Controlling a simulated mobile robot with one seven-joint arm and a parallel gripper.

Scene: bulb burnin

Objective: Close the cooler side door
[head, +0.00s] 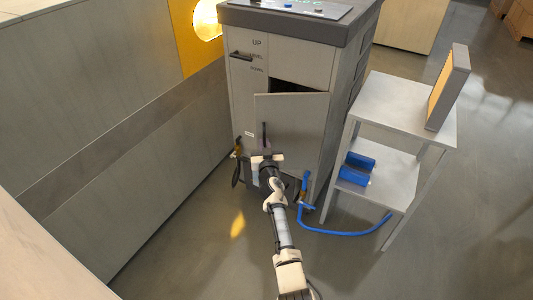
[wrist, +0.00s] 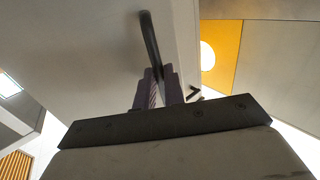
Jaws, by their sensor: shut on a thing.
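The cooler (head: 240,95) is a grey upright cabinet with a dark top rim. Its side door (head: 295,125) is a pale grey panel standing ajar, with a dark gap (head: 298,86) showing above its top edge. My gripper (head: 265,150) is low at the left part of the door. In the wrist view, the dark curved door handle (wrist: 149,38) runs down between the fingers of my gripper (wrist: 158,75), which are shut on it. The handle's lower end is hidden by the fingers.
A pale two-level side table (head: 400,107) stands right of the cooler, with an upright framed panel (head: 449,88) on top and blue cylinders (head: 357,168) below. A blue hose (head: 345,233) lies on the floor. A grey wall (head: 130,130) runs along the left.

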